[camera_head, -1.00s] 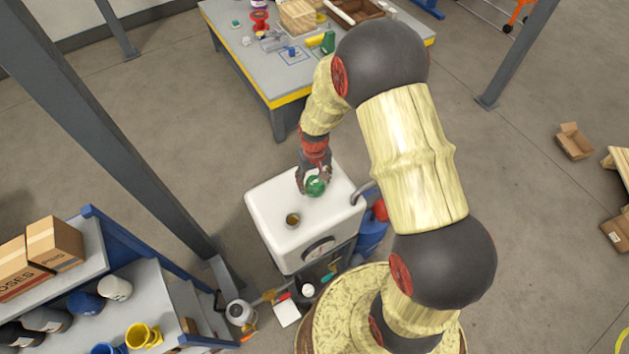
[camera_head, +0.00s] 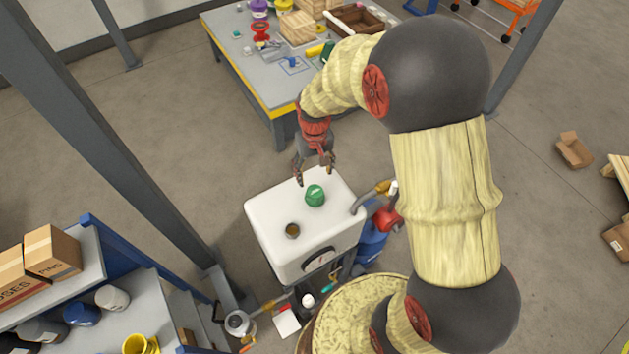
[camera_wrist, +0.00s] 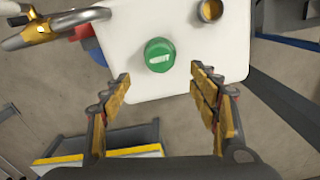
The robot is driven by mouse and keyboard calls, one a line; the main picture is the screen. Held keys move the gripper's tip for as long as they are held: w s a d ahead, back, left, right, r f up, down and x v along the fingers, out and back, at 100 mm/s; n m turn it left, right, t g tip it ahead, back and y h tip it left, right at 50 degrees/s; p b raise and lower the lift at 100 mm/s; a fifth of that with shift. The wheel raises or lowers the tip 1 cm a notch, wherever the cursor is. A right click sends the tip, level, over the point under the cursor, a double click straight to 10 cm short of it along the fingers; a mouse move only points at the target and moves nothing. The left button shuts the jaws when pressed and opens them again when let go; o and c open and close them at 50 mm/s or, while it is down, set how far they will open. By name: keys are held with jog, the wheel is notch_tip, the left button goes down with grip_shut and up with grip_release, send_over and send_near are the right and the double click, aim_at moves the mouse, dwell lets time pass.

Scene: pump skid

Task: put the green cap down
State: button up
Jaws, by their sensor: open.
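The green cap (camera_head: 315,195) rests on the white top of the tank (camera_head: 268,212), toward its far right part. In the wrist view the green cap (camera_wrist: 159,55) lies on the white top (camera_wrist: 130,25), ahead of my fingers and apart from them. A round opening with a brownish inside (camera_head: 292,230) is in the tank top nearer the front; it also shows in the wrist view (camera_wrist: 210,10). My gripper (camera_head: 314,181) is open and empty, above and behind the cap. The wrist view shows its two fingers (camera_wrist: 160,88) spread wide.
A pipe with a yellowish handle (camera_head: 382,187) and a red part (camera_head: 386,218) stand at the tank's right. A workbench (camera_head: 262,85) with tools and boxes is behind. A blue shelf (camera_head: 130,245) and a grey post (camera_head: 130,150) are at left. Bare floor lies between.

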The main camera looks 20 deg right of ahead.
jog(key=s+r+t, duration=0.1)
jog(key=s+r, duration=0.3)
jog(key=r, duration=0.5)
jog(key=s+r+t, duration=0.2)
jog(key=s+r, duration=0.2)
jog(key=r, duration=0.5)
jog(key=s+r+t, duration=0.2)
jog(key=s+r, duration=0.6)
jog(key=s, duration=0.4)
jog(key=shift+s+a+r+t, duration=0.2)
jog(key=shift+s+r+t, duration=0.1)
jog(key=shift+s, duration=0.1)
jog(key=shift+f, duration=0.1)
